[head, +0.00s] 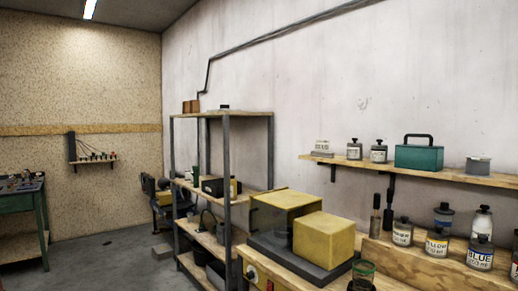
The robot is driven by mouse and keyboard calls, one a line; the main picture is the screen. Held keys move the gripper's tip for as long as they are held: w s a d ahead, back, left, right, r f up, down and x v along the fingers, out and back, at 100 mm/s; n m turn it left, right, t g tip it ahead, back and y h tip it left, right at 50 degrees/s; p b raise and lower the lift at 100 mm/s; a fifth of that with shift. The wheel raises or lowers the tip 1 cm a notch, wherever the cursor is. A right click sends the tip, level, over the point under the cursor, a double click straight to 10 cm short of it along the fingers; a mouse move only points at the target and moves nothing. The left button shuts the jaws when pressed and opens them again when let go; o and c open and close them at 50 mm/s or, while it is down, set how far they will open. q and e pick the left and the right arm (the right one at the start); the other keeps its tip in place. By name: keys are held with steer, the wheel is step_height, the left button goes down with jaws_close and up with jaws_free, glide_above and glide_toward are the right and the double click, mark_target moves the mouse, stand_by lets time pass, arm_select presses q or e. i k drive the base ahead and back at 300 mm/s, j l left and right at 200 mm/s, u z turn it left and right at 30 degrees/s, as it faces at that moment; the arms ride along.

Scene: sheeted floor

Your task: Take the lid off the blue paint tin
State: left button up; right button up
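A bottle-like container labelled "BLUE" (480,258) stands on the wooden bench at the lower right. Its dark cap (482,238) is on top. A container with a yellow label (437,243) stands to its left, and another labelled container (402,233) stands further left. Neither my left nor my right gripper shows in the head view.
Yellow box-shaped equipment (324,240) stands left of the containers. A green cup-like thing (364,269) is at the bottom edge. A wall shelf (440,173) above holds a teal case (419,155) and bottles. A metal rack (227,170) stands further left. Open floor (110,260) lies at left.

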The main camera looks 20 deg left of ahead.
mark_target(481, 242)
steer(key=u, duration=0.15)
steer(key=i+j+z, duration=0.2)
steer(key=z, duration=0.2)
steer(key=i+j+z, duration=0.15)
steer(key=j+z, duration=0.3)
steer(key=i+j+z, duration=0.1)
steer(key=j+z, duration=0.3)
